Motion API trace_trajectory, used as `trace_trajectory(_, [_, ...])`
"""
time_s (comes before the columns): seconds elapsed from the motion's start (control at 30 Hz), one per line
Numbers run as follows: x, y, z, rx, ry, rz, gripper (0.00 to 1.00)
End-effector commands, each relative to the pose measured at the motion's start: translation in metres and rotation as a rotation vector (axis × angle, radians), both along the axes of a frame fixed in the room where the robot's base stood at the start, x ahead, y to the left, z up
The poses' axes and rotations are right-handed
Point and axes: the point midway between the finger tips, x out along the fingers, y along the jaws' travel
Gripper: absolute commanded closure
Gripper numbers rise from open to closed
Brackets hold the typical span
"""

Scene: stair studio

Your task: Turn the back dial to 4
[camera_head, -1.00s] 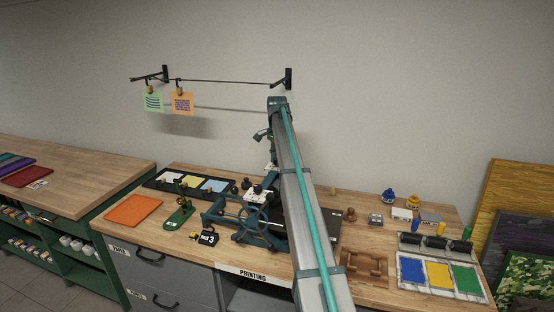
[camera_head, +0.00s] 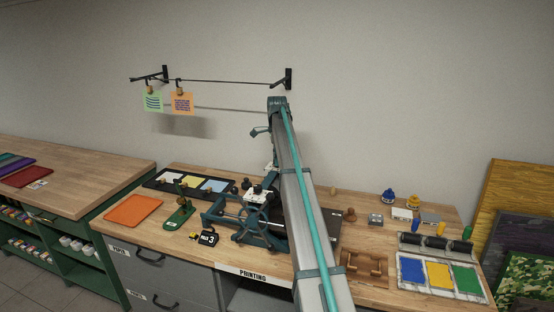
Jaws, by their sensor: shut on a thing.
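The teal press (camera_head: 240,214) stands on the printing bench, with its spoked wheel (camera_head: 254,220) at the front. A pale plate (camera_head: 258,196) and small dark knobs (camera_head: 246,183) show at its top. My arm reaches over the bench and bends down behind itself to the press. My gripper (camera_head: 270,178) is low at the press's top, shut on the back dial, mostly covered by my own arm. The dial's marks are hidden, so its setting cannot be read. A black tag reading 3 (camera_head: 208,238) stands at the press's front left.
A green stand (camera_head: 181,217) and an orange sheet (camera_head: 133,209) lie left of the press. A wooden frame (camera_head: 365,266), ink tray (camera_head: 410,272) and rollers (camera_head: 436,243) lie to the right. A drying line (camera_head: 225,81) with two cards hangs above.

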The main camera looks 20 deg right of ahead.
Motion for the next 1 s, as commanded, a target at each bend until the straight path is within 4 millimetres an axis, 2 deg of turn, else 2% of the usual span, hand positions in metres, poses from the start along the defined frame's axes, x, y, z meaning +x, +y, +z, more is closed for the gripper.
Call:
trace_trajectory(0.3, [0.0, 0.0, 0.0, 0.001, 0.001, -0.001, 1.0])
trace_trajectory(0.33, [0.0, 0.0, 0.0, 0.001, 0.001, -0.001, 0.68])
trace_trajectory(0.47, [0.0, 0.0, 0.0, 0.001, 0.001, 0.0, 0.46])
trace_trajectory(0.5, [0.0, 0.0, 0.0, 0.001, 0.001, 0.0, 0.44])
trace_trajectory(0.83, [0.0, 0.0, 0.002, 0.0, 0.0, 0.0, 0.44])
trace_trajectory(1.0, [0.001, 0.0, 0.019, 0.0, -0.001, 0.0, 0.44])
